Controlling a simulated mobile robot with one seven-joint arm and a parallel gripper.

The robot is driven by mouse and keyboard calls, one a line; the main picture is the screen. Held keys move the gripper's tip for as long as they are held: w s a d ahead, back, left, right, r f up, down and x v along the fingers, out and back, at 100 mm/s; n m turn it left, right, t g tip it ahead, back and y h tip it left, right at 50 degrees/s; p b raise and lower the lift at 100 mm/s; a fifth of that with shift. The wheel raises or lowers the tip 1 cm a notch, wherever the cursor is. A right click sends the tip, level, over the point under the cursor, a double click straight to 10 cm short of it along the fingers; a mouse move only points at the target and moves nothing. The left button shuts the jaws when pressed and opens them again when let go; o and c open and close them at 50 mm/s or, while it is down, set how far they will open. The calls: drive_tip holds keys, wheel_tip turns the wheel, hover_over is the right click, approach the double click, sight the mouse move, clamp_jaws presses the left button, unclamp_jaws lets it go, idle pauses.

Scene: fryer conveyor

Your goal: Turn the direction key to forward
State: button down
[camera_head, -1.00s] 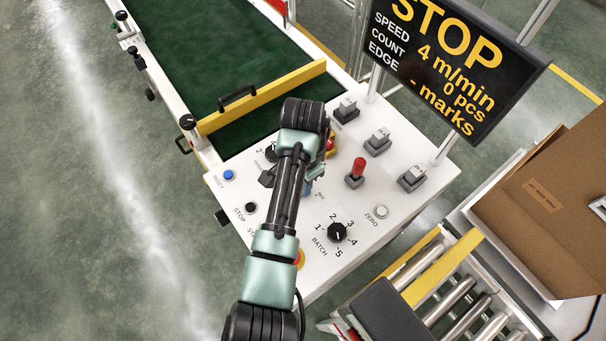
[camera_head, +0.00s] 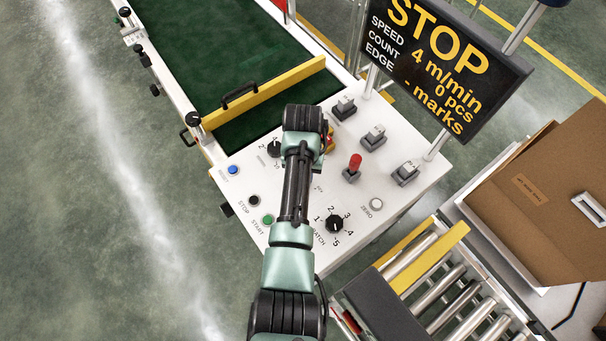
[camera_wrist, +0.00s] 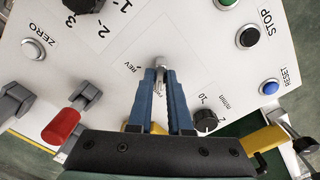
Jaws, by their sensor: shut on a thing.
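In the wrist view, the direction key (camera_wrist: 160,63) is a small metal key standing in the white control panel (camera_wrist: 190,30). A REV label shows to its left, and another label beside it is partly covered by my fingers. My gripper (camera_wrist: 161,74) has its blue fingers closed together at the key, gripping it at their tips. The key's exact angle is hard to tell. In the head view, my arm covers the key and the fingers.
A red-handled lever (camera_head: 353,167), several grey switches, a speed knob (camera_head: 274,148) and a batch knob (camera_head: 335,223) surround the spot. The display (camera_head: 440,65) reads STOP. A green START button (camera_head: 267,219) and the green belt (camera_head: 215,50) lie left.

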idle(0.4)
drive_tip(key=c, duration=0.8)
unclamp_jaws()
drive_tip(key=shift+c, duration=0.2)
drive_tip(key=shift+r, duration=0.1)
wheel_tip(320, 180, up, 13)
drive_tip(key=shift+s, duration=0.1)
